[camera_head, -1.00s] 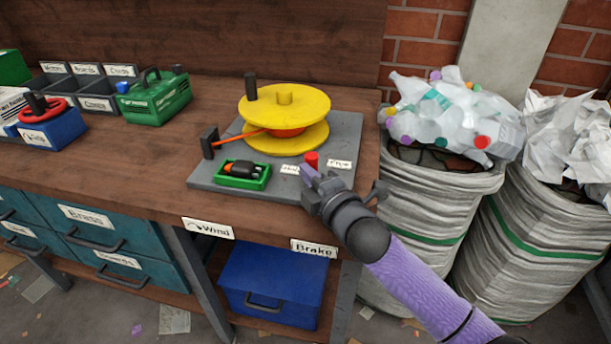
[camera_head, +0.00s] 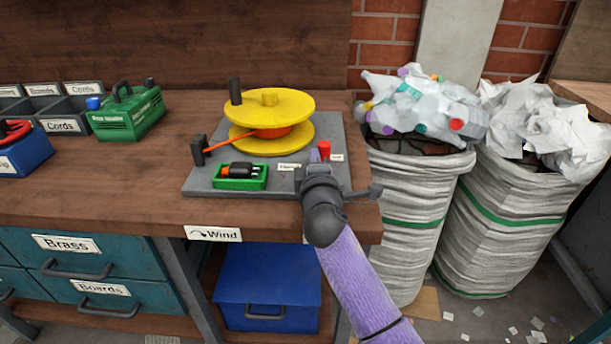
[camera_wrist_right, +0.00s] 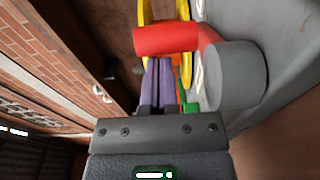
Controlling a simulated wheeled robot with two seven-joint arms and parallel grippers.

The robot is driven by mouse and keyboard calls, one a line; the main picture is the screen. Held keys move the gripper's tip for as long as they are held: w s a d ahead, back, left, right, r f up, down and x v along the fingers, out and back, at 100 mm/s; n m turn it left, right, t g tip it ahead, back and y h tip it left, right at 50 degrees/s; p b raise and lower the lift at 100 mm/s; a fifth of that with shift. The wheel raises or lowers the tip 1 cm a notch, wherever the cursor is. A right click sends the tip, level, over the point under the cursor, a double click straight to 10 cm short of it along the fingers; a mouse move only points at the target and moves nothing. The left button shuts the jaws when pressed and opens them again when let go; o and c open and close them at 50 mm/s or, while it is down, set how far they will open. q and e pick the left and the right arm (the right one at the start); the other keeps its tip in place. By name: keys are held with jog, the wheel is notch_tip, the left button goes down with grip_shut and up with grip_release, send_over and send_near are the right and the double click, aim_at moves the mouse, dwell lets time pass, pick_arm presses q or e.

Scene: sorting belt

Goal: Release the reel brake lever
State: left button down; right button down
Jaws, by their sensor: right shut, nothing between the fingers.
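The brake lever (camera_head: 324,148) has a red handle and stands near the front right of a grey base plate (camera_head: 345,180). In the right wrist view the bent red handle (camera_wrist_right: 165,40) joins a grey cylinder (camera_wrist_right: 235,78). My right gripper (camera_head: 314,156) has purple fingers, shut and empty, just left of the red handle in the head view. In the right wrist view the fingertips (camera_wrist_right: 158,62) lie close by the handle's end; I cannot tell whether they touch it. The wrist hides part of the plate's front. My left gripper is out of view.
A yellow reel (camera_head: 270,105) with a black crank knob stands behind on the plate. A green tray (camera_head: 228,183) holding a dark tool is left of my gripper. Full sacks (camera_head: 415,200) stand right of the bench.

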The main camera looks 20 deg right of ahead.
jog(key=shift+w+d+f+m+g+h+b, duration=0.15)
jog(key=shift+m+g+h+b, duration=0.2)
jog(key=shift+h, duration=0.2)
jog(key=shift+d+f+m+g+h+b, duration=0.1)
jog(key=shift+m+g+h+b, duration=0.15)
jog(key=shift+m+h, duration=0.25)
jog(key=shift+d+m+g+h+b, duration=0.35)
jog(key=shift+m+g+h+b, duration=0.25)
jog(key=shift+h, duration=0.45)
jog(key=shift+d+r+m+h+b, duration=0.1)
jog(key=shift+r+m+h+b, duration=0.05)
jog(key=shift+m+h+b, duration=0.2)
jog(key=shift+w+r+g+h, duration=0.1)
jog(key=shift+g+h, duration=0.15)
jog(key=shift+g, duration=0.15)
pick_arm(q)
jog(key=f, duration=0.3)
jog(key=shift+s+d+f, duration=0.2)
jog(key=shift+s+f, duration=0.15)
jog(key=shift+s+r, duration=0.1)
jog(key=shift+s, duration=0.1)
pick_arm(e)
jog(key=shift+d, duration=0.1)
